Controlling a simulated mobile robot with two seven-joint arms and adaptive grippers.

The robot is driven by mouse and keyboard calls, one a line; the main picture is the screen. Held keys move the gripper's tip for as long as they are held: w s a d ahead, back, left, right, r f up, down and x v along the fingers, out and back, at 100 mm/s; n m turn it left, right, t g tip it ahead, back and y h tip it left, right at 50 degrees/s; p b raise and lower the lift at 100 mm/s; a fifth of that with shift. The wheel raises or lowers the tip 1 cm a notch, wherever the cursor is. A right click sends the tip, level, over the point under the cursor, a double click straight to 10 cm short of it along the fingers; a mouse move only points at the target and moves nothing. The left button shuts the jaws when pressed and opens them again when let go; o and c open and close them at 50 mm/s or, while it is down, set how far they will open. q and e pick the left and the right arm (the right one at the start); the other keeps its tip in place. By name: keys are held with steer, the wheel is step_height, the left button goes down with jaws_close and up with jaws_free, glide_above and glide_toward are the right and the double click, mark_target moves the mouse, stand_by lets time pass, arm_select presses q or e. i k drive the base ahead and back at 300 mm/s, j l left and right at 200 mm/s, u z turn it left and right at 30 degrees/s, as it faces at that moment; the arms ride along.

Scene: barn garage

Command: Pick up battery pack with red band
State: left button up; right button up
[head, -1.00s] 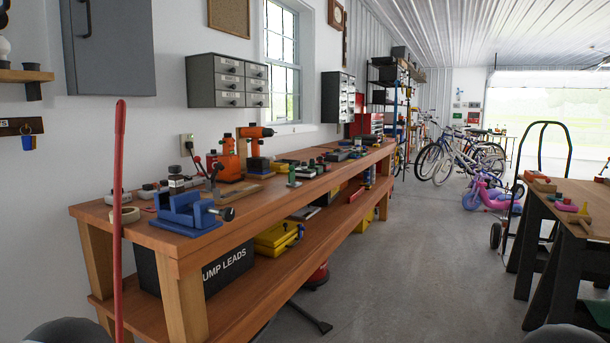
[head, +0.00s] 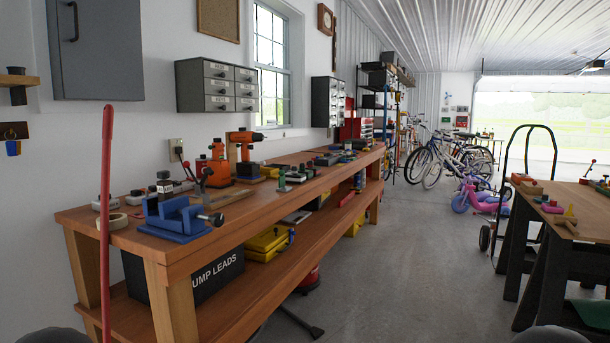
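A long wooden workbench (head: 250,207) runs along the left wall with many small items on its top. Several small dark block-like items (head: 327,160) lie along the middle and far part of the top. An orange drill (head: 243,138) stands behind the vise. I cannot tell which item, if any, is the battery pack with the red band; they are too small. Neither of my grippers is in view.
A red pole (head: 106,220) stands before the bench's near end. A black box (head: 215,275) and yellow cases (head: 267,243) sit on the lower shelf. A second table (head: 590,207) and a hand truck (head: 528,165) stand at right. The concrete floor (head: 400,260) between is largely clear.

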mark_target(316, 170)
steer(key=u, duration=0.15)
steer(key=i+l+z, duration=0.35)
steer(key=i, duration=0.3)
steer(key=i+l+z, duration=0.35)
steer(key=i, duration=0.4)
steer(key=i+z, duration=0.3)
steer(key=i, duration=0.4)
steer(key=i+u, duration=0.45)
steer(key=i+l+u, duration=0.25)
steer(key=u, duration=0.15)
steer(key=i+l+u, duration=0.3)
steer(key=u, duration=0.15)
steer(key=i+l+u, duration=0.4)
steer(key=k+l, duration=0.05)
steer(key=k, duration=0.05)
